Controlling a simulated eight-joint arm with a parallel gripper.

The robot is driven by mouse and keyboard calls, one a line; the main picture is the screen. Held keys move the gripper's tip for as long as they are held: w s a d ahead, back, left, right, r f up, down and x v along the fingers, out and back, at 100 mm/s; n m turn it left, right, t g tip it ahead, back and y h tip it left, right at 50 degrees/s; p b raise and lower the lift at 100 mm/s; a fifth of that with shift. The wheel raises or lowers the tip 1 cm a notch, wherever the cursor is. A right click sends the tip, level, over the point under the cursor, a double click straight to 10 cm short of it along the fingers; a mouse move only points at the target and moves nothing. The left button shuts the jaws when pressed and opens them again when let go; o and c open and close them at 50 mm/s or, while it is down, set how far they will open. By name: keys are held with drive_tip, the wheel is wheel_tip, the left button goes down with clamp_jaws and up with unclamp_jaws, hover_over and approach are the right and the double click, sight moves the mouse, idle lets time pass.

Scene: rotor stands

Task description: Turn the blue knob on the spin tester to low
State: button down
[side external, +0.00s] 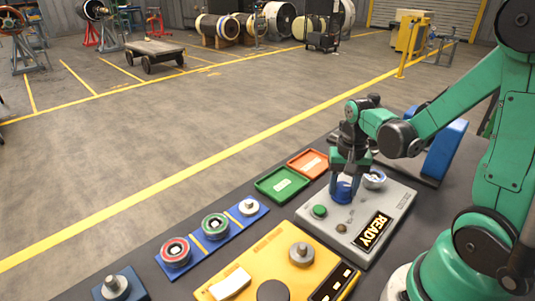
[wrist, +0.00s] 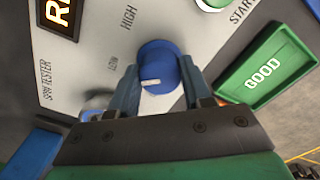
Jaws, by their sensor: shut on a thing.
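The spin tester (side external: 395,208) is a light grey box with a lit READY display (side external: 373,231). The HIGH label (wrist: 128,18) is farther up. My gripper (wrist: 160,78) is shut on the blue knob, one finger on each side. In the side external view my gripper (side external: 344,187) points down over the tester and largely hides the knob.
A green tray marked GOOD (wrist: 262,65) lies beside the tester, with a red tray (side external: 308,163) behind it. A green button (side external: 319,211) and a silvery round part (side external: 374,178) are close to my gripper. A yellow panel (side external: 250,265) and blue rack (side external: 213,238) stand nearer the camera.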

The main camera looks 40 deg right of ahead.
sight(344, 185)
drive_tip(key=shift+m, duration=0.3)
idle(0.4)
drive_tip(key=shift+c, duration=1.9)
unclamp_jaws()
drive_tip(key=shift+r, duration=2.8)
drive_tip(key=w+a+r+n+t, duration=0.1)
drive_tip(key=a+r+n+t, duration=0.1)
drive_tip(key=a+n, duration=0.3)
drive_tip(key=w+a+r+n+t, duration=0.1)
drive_tip(key=a+r+n+t, duration=0.1)
drive_tip(key=a+n+t, duration=0.3)
drive_tip(key=shift+w+a+r+n, duration=0.25)
drive_tip(key=shift+w+a+n, duration=0.1)
drive_tip(key=shift+a+n, duration=0.25)
